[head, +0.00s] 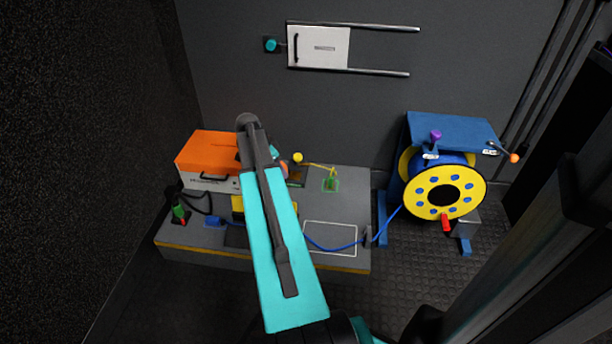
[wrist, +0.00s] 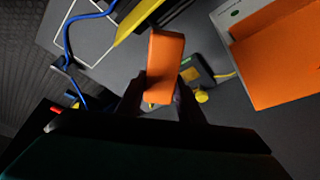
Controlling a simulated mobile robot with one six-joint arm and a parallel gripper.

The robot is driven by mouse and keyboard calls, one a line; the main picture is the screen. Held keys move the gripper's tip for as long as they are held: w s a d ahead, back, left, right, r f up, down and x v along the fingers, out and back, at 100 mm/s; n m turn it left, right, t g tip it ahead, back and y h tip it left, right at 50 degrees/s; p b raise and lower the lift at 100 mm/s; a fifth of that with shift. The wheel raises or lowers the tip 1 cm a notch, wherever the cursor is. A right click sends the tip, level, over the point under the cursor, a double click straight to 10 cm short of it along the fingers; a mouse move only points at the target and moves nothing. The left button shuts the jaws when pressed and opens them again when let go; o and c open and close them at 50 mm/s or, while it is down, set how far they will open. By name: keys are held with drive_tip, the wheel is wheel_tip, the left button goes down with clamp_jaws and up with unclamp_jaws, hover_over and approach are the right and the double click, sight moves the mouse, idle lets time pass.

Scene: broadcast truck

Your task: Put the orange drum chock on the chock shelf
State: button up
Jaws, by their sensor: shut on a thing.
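The orange drum chock (wrist: 165,62) is a block with rounded edges. It is between the two dark fingers of my gripper (wrist: 160,98) in the wrist view, and the gripper is shut on it. The chock appears to be held above the grey bench top. In the head view my own arm hides most of the gripper. A small orange patch (head: 284,169) beside the arm may be the chock. I cannot tell for sure which surface is the chock shelf.
The grey bench (head: 345,205) carries a white case with an orange top (head: 205,150), a yellow-edged part (head: 237,205), a yellow knob (head: 298,157) and a blue cable (head: 340,247). A yellow cable drum (head: 420,190) hangs on a blue stand (head: 455,130) at right.

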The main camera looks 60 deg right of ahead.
drive_tip(key=w+a+r+n+t, duration=0.2)
drive_tip(key=w+a+r+n, duration=0.4)
drive_tip(key=w+a, duration=0.5)
drive_tip(key=w+a+r+n+t, duration=0.2)
drive_tip(key=w+a+r+n, duration=0.3)
drive_tip(key=w+a, duration=0.65)
drive_tip(key=w+a+r+n+y, duration=0.1)
drive_tip(key=a+r+n, duration=0.2)
drive_tip(key=a, duration=0.8)
drive_tip(key=w+a+r+n+t+y, duration=0.1)
drive_tip(key=a+r+n, duration=0.3)
drive_tip(key=a, duration=0.8)
drive_tip(key=w+a+r+n+t+y, duration=0.1)
drive_tip(key=a+r+n, duration=0.3)
drive_tip(key=a, duration=0.7)
drive_tip(key=shift+w+a+r+n+y, duration=0.2)
drive_tip(key=shift+w+n+y, duration=0.4)
drive_tip(key=shift+w, duration=0.25)
drive_tip(key=shift+t, duration=0.3)
